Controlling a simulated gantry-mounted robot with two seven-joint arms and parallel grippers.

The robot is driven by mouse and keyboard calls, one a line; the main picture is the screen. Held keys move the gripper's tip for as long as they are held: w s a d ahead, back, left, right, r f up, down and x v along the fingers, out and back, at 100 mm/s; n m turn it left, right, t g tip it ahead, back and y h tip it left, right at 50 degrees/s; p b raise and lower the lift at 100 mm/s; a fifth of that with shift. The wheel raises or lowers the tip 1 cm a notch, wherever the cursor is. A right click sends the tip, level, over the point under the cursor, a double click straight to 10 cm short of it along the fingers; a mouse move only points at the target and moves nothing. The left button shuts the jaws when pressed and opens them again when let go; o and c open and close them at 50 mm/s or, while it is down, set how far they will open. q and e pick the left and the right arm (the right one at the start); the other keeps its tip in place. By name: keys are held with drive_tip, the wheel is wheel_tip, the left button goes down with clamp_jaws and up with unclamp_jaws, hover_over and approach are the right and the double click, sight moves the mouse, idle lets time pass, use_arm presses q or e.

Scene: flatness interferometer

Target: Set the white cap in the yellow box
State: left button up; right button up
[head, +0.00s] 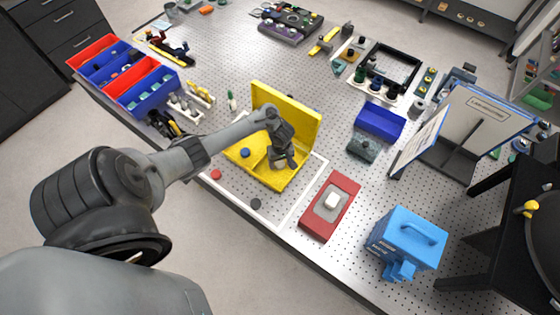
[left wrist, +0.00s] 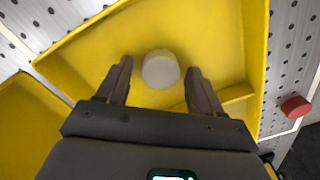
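The yellow box (head: 297,113) stands open near the front of the table, its lid raised at the back and dividers inside. My left gripper (head: 279,158) reaches into it over the right part. In the left wrist view its fingers (left wrist: 160,75) are open, one on each side of the round white cap (left wrist: 160,69), with a narrow gap on both sides. The cap lies inside the yellow walls (left wrist: 92,37), seemingly on the floor of a compartment. In the head view the gripper largely hides it. My right gripper is not in view.
A blue cap (head: 245,153) is in the box's left part. A red cap (head: 216,174) and a dark cap (head: 256,203) lie outside, in front. A red block with a white piece (head: 318,222) and a blue case (head: 404,240) stand to the right.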

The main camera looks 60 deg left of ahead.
sight(281, 163)
use_arm(q)
drive_tip(key=shift+r, duration=0.15)
drive_tip(key=shift+r, duration=0.3)
wheel_tip(281, 163, up, 11)
drive_tip(key=p, duration=0.8)
drive_tip(key=d+r+m+t+y, duration=0.1)
drive_tip(key=d+m+t, duration=0.2)
drive_tip(key=d+m, duration=1)
drive_tip(key=s+d+r+m+t+h, duration=0.1)
drive_tip(key=s+d+r+m, duration=0.3)
drive_tip(key=s+d+r, duration=0.7)
wheel_tip(281, 163, up, 4)
drive_tip(key=shift+s+d+f+m, duration=0.3)
drive_tip(key=shift+s+m, duration=0.1)
drive_tip(key=shift+s, duration=0.3)
